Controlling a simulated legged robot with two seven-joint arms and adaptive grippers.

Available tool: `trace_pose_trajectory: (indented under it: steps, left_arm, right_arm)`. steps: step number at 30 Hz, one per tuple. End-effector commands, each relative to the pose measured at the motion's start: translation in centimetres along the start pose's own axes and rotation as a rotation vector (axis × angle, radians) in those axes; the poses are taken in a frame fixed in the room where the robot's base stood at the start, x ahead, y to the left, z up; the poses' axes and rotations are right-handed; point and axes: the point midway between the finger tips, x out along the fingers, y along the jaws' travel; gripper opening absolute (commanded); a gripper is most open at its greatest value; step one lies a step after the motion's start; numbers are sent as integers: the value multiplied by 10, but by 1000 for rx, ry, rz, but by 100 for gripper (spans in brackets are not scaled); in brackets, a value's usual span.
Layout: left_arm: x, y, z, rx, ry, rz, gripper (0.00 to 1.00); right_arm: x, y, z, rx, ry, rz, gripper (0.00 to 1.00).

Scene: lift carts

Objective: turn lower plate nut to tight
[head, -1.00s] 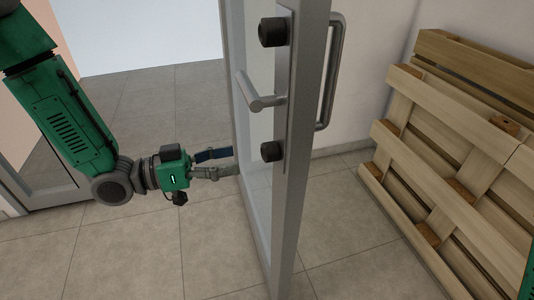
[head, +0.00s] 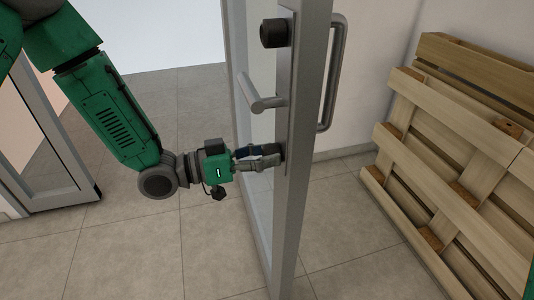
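The lower plate nut (head: 281,152) is a dark round knob low on the door's metal plate, mostly hidden behind my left gripper's fingers. My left gripper (head: 268,157) reaches in from the left, its fingertips at this nut, seemingly touching it. The fingers overlap in this view, so I cannot tell whether they are closed on it. The plate (head: 286,70) is a tall narrow strip on the door's edge. An upper dark nut (head: 274,32) and a lever handle (head: 264,103) sit above the lower nut. My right gripper is not in view.
The glass door (head: 301,200) with a grey frame stands open in the middle. A pull bar (head: 333,75) is on its right face. Wooden pallets (head: 455,150) lean at the right wall. The tiled floor (head: 150,255) at lower left is clear.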

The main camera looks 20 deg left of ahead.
Motion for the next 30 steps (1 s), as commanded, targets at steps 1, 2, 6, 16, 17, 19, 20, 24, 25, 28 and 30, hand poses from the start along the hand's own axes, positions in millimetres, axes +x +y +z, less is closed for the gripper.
trace_pose_trajectory:
  steps: [1,2,6,16,17,19,20,24,25,28,30]
  left_arm:
    - [0,-1,0,1,0,-2,7]
    - [0,-1,0,1,0,-2,7]
    - [0,-1,0,7,0,-2,7]
    - [0,-2,1,135,0,-3,7]
    - [0,-2,1,156,0,-3,7]
    - [0,-2,1,212,0,-2,7]
    - [0,-2,1,238,0,-2,7]
    - [0,-2,1,367,-1,-3,7]
    - [0,-2,2,395,-1,-3,7]
    - [0,-2,2,490,-1,-3,7]
    - [0,-2,2,553,-1,-3,7]
  right_arm:
    - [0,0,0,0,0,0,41]
    - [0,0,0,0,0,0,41]
    - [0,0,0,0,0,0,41]
    - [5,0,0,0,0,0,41]
    - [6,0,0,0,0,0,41]
    - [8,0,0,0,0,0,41]
    - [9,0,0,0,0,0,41]
    - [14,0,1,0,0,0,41]
    - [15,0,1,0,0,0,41]
    - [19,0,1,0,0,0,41]
    - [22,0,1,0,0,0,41]
